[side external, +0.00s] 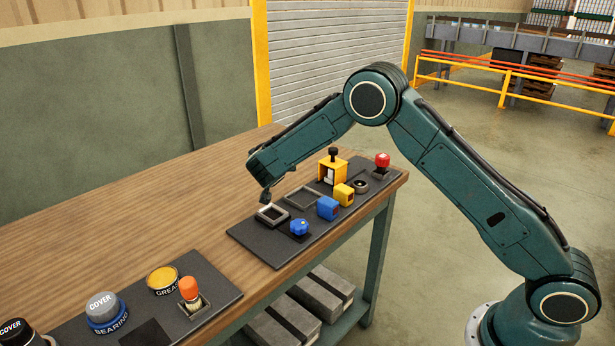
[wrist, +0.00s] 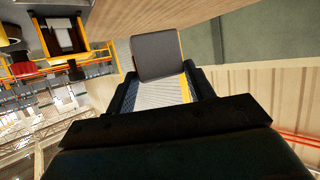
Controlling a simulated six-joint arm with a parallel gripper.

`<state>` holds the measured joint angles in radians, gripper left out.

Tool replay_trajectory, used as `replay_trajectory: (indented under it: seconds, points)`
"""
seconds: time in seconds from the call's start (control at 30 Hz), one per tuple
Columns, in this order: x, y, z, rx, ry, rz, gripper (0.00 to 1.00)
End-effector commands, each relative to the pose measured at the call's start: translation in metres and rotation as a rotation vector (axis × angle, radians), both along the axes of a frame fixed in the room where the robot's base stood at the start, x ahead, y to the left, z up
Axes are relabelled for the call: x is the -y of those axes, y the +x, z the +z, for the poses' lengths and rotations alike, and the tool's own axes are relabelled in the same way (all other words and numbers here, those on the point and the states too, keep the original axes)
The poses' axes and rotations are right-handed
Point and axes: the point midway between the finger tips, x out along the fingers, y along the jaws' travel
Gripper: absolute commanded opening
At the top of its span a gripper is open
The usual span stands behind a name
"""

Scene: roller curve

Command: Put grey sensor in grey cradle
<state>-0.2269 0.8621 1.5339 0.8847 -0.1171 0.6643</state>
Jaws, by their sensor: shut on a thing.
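The grey sensor (wrist: 157,55) is a plain grey block between my gripper's two black fingers in the wrist view. My gripper (side external: 265,196) is shut on it; in the side view both are small and dark, so the sensor is hard to make out there. I cannot tell whether the sensor touches the cradle. In the wrist view my gripper (wrist: 158,80) hides whatever is behind it.
Near the cradle on the dark mat (side external: 262,252) are a blue knob (side external: 299,228), a blue block (side external: 328,208), a yellow block (side external: 344,194), a yellow housing (side external: 333,171) and a red button (side external: 382,160).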

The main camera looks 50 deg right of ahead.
Motion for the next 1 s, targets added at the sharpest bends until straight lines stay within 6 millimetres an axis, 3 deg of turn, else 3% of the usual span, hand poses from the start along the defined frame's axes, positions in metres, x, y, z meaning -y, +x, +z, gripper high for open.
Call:
replay_trajectory:
  seconds: [0.3, 1.0]
  points:
    - [0.030, 0.011, -0.004, 0.002, 0.000, 0.243, 0.30]
    - [0.054, 0.004, 0.014, 0.004, -0.002, 0.637, 0.30]
